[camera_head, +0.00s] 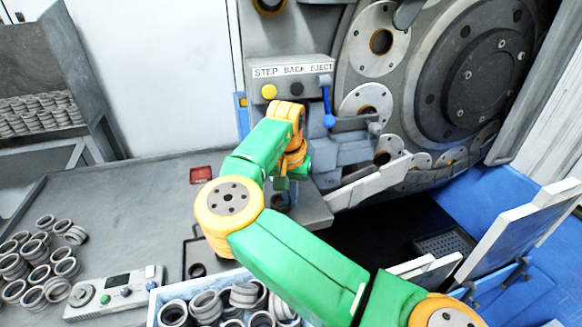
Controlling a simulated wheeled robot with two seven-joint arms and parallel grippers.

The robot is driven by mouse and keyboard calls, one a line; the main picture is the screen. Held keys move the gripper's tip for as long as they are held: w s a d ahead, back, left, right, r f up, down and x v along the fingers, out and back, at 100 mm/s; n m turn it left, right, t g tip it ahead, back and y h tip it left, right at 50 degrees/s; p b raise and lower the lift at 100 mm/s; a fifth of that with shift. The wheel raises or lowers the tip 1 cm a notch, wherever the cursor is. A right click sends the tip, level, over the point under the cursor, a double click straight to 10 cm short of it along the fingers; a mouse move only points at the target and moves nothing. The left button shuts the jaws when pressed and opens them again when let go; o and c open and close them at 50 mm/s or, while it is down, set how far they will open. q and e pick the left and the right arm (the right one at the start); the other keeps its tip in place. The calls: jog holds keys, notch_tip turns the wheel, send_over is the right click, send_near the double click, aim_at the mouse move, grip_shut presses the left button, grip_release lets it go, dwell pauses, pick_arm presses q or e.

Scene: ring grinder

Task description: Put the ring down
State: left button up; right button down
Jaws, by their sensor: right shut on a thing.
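My right arm, green and orange, reaches in from the lower right. My right gripper (281,187) points down over the grey ledge in front of the machine. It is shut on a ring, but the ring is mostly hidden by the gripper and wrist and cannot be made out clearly. I cannot tell whether the ring touches the ledge. Loose grey rings (40,262) lie on the bench at the left. More rings fill a light blue bin (153,303) at the bottom. My left gripper is not in view.
The machine panel (291,90) has a yellow button, a black button and a blue lever (327,105). A control box (115,291) and a dark fixture (197,270) sit on the bench. A red piece (202,174) lies behind. The bench's middle left is clear.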

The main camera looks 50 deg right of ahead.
jog(key=shift+s+a, duration=0.15)
jog(key=c, duration=1.5)
grip_release()
jog(key=o, duration=0.5)
jog(key=shift+f, duration=0.1)
jog(key=r, duration=0.4)
jog(key=a+r, duration=0.1)
jog(key=r, duration=0.7)
jog(key=shift+s+a+r, duration=0.15)
jog(key=shift+s+r, duration=0.1)
jog(key=shift+s, duration=0.1)
